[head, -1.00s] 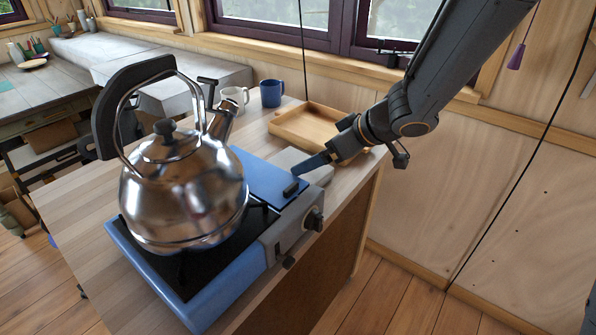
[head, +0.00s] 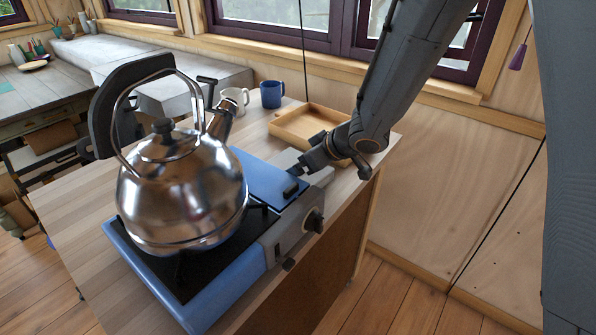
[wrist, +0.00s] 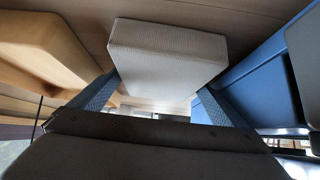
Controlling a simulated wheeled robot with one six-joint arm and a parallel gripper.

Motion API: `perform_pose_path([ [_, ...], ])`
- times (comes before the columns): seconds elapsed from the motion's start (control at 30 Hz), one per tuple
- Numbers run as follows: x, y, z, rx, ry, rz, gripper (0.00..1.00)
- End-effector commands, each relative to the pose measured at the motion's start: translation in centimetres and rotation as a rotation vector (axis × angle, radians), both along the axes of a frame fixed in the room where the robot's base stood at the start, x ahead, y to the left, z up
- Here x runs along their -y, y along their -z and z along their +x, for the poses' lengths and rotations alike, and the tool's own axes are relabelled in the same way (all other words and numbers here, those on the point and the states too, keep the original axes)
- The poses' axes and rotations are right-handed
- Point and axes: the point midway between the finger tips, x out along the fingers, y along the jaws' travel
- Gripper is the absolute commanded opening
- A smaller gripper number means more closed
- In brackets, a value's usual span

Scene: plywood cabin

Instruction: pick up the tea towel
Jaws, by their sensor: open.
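The tea towel (wrist: 165,48) looks like a light grey, ribbed, folded block in the wrist view. In the head view the towel (head: 286,158) lies on the counter between the blue stove and the wooden tray, partly hidden by my gripper. My gripper (head: 304,167) is low over the counter at the towel. In the wrist view my gripper (wrist: 157,84) is open, with one finger at each side of the towel's near end. I cannot tell whether the fingers touch it.
The blue camping stove (head: 225,300) with a steel kettle (head: 180,195) on it stands left of my gripper. The wooden tray (head: 290,130) is close behind on the other side. A white mug (head: 236,100) and a blue mug (head: 271,94) stand at the back.

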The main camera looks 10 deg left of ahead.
Motion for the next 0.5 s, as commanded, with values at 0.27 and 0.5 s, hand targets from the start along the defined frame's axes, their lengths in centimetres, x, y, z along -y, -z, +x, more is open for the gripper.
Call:
perform_pose_path([
  [0.27, 0.04, -0.01, -0.02, 0.0, 0.0, 0.0, 0.68],
  [0.5, 0.04, -0.04, -0.02, 0.0, 0.0, 0.0, 0.64],
])
